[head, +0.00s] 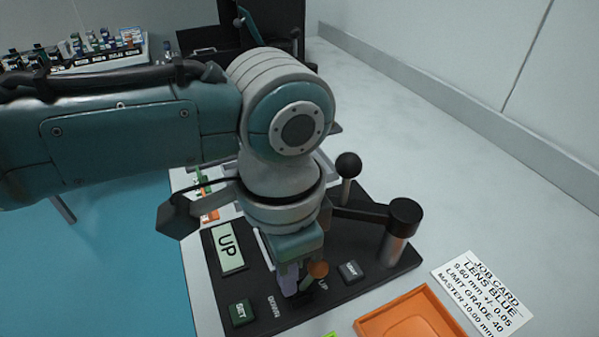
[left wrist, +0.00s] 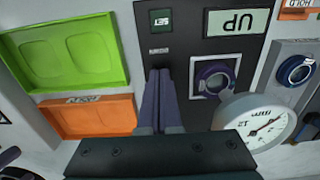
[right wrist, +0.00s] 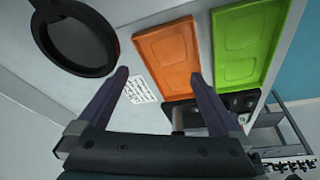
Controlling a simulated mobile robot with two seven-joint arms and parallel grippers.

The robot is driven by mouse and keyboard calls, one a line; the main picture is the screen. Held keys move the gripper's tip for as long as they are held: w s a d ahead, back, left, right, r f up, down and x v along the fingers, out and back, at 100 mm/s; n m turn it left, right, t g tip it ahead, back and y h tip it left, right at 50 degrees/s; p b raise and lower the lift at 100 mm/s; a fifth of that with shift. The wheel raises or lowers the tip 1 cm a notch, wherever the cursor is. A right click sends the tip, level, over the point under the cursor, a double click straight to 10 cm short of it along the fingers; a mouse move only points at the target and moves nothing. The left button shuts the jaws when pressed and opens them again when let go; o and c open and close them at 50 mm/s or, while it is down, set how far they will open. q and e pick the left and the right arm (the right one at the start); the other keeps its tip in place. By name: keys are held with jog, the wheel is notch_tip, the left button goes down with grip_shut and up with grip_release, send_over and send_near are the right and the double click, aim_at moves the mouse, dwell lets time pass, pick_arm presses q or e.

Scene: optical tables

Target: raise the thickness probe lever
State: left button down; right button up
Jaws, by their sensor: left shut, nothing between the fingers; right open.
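The gauge's dark base (head: 370,262) carries a display (head: 228,248) reading UP, a green SET button (head: 241,312) and printed DOWN and UP labels. In the left wrist view the shut fingers (left wrist: 160,75) are over the base near the SET button (left wrist: 161,19); the lever is not clear there. My right gripper (right wrist: 158,76) is open and empty, away from the base.
A black ball on a post (head: 348,166) and a black-capped post (head: 405,214) rise from the base. An orange tray (head: 410,318) and a job card (head: 483,294) lie at the front right. A green tray (left wrist: 75,55) and a round dial (left wrist: 255,120) show in the left wrist view.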

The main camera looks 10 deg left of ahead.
pick_arm(q)
notch_tip(320, 180, up, 7)
jog(key=a+p, duration=0.1)
jog(key=p, duration=0.7)
jog(key=shift+s+p, duration=0.35)
jog(key=shift+p, duration=0.05)
